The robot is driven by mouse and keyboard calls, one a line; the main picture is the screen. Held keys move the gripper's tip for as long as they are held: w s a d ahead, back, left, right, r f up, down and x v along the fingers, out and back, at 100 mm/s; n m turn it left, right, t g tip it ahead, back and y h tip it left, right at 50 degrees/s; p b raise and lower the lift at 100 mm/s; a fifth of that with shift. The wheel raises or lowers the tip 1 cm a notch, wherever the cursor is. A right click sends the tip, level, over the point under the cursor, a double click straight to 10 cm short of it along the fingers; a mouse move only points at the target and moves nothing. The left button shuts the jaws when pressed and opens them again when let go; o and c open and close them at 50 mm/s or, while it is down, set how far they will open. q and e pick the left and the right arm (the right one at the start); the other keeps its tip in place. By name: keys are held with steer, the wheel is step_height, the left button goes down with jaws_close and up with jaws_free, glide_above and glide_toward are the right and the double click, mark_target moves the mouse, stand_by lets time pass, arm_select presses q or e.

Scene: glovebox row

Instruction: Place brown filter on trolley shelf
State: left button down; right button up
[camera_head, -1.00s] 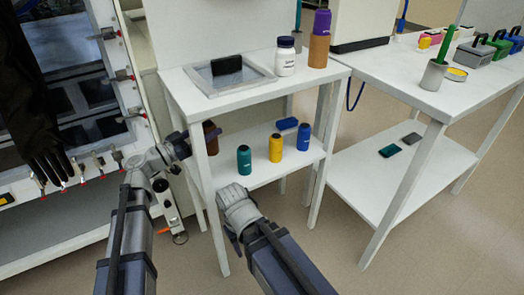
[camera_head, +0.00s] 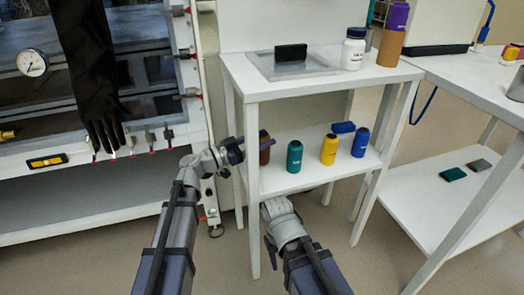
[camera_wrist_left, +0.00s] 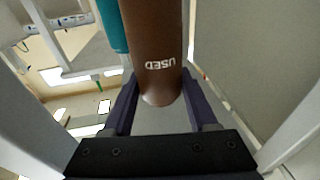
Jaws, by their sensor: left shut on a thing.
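The brown filter (camera_head: 264,150) is a dark brown cylinder at the left end of the white trolley's lower shelf (camera_head: 300,184), partly behind a front leg. In the left wrist view the brown filter (camera_wrist_left: 152,45) carries the white word "USED" and sits between the jaws. My left gripper (camera_head: 240,148) is shut on it from the left. The filter looks upright; I cannot tell whether its base touches the shelf. My right gripper (camera_head: 272,228) is low in front of the trolley; its jaws are not clear.
A teal bottle (camera_head: 294,157), a yellow bottle (camera_head: 328,150) and a blue bottle (camera_head: 361,143) stand on the lower shelf. Another blue bottle (camera_head: 343,128) lies behind them. The glovebox's black glove (camera_head: 92,80) hangs at left. The shelf's front strip is bare.

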arm_select(q)
steer(key=shift+f+b, duration=0.95)
steer(key=shift+f, duration=0.45)
steer(key=shift+f, duration=0.15)
steer(key=shift+c, duration=0.9)
jaws_free()
steer(key=shift+a+r, duration=0.1)
steer(key=shift+r, duration=0.15)
steer(key=b+v, duration=0.1)
steer(key=v, duration=1)
steer(key=shift+s+a, duration=0.2)
steer(key=shift+a, duration=0.15)
steer(key=shift+f, duration=0.1)
